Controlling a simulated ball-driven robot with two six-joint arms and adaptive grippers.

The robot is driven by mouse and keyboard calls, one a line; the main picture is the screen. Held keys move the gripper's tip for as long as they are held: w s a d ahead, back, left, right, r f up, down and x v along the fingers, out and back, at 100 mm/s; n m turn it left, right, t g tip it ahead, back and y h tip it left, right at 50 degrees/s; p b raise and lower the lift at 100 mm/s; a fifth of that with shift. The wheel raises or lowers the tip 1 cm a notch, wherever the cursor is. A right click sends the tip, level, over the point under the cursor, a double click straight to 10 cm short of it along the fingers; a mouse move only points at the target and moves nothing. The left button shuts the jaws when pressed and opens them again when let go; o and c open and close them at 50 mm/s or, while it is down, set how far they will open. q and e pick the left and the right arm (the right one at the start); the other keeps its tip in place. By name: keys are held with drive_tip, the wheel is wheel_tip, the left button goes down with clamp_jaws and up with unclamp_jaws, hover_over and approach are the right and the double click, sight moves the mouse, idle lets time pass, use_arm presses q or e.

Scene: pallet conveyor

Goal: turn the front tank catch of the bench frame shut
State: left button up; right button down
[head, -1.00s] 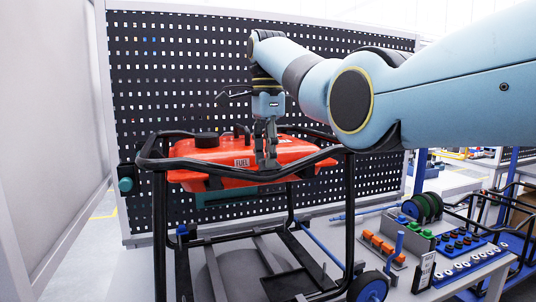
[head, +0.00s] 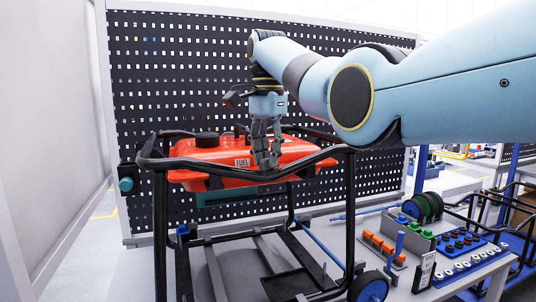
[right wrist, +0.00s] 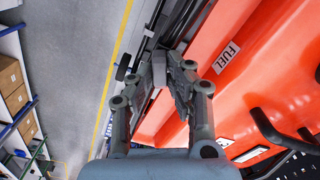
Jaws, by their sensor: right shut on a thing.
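The red fuel tank (head: 215,153), labelled FUEL, sits in the top of the black tubular bench frame (head: 160,225). It also shows in the right wrist view (right wrist: 235,90). My right gripper (head: 267,163) points down at the tank's front edge, beside the front top rail. In the right wrist view my right gripper (right wrist: 162,75) has its fingers closed around a small grey piece, the front tank catch (right wrist: 159,72). The fingers hide most of the catch, and its exact angle cannot be told. My left gripper is not in view.
A black pegboard wall (head: 200,60) stands behind the frame. A blue-hubbed wheel (head: 370,288) is at the frame's lower right.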

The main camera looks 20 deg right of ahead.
drive_tip(key=n, duration=0.6)
drive_tip(key=shift+w+a+n, duration=0.1)
drive_tip(key=shift+n, duration=0.2)
drive_tip(key=n, duration=0.6)
drive_tip(key=shift+r, duration=0.1)
idle(0.3)
drive_tip(key=c, duration=1.3)
unclamp_jaws()
wheel_tip(320, 180, up, 12)
drive_tip(key=shift+f, duration=0.1)
